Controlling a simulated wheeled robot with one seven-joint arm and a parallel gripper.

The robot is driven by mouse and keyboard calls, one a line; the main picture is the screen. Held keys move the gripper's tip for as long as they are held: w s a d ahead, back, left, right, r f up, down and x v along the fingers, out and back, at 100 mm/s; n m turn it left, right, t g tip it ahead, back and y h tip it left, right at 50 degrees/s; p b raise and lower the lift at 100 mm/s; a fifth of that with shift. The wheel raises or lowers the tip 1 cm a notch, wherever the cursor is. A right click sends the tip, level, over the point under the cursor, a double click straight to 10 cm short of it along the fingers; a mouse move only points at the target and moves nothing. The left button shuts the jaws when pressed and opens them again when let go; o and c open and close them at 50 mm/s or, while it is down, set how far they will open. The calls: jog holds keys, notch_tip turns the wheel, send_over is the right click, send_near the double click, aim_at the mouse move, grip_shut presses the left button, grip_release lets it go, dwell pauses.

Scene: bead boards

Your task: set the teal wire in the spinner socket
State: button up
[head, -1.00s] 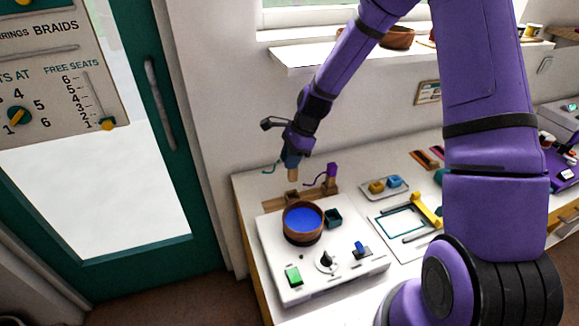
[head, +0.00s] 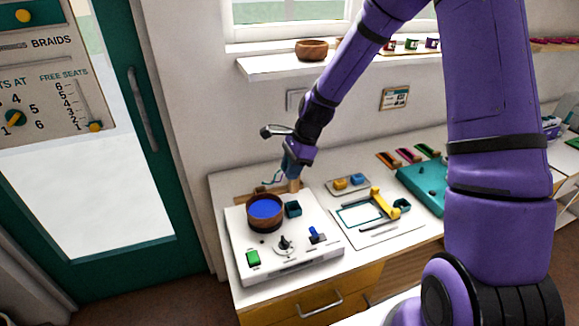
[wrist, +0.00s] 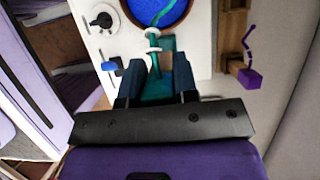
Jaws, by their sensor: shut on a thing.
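My gripper (head: 293,176) is shut on the teal wire (head: 268,178), just above the back of the white spinner box (head: 262,238). In the wrist view the wire's teal block (wrist: 156,90) is between the jaws, and its thin teal strand with pale discs reaches over the blue bowl. The spinner's brown bowl with a blue inside (head: 265,209) sits on the box. The small dark teal socket (head: 293,209) is right of the bowl, below my gripper in the head view. In the wrist view the held wire and jaws partly cover the socket area; I cannot tell the gap.
A wooden rack (wrist: 233,35) with a purple wire (wrist: 248,77) stands behind the box. The box bears a green button (head: 253,258), black knob (head: 285,243) and blue switch (head: 314,234). A tray (head: 347,186) and a yellow-armed board (head: 360,217) lie to the right.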

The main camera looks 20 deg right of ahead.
aim_at(290, 191)
jog(key=shift+f, duration=2.35)
jog(key=shift+f, duration=0.35)
jog(key=shift+f, duration=0.35)
jog(key=shift+f, duration=0.45)
jog(key=shift+f, duration=0.7)
jog(key=o, duration=1)
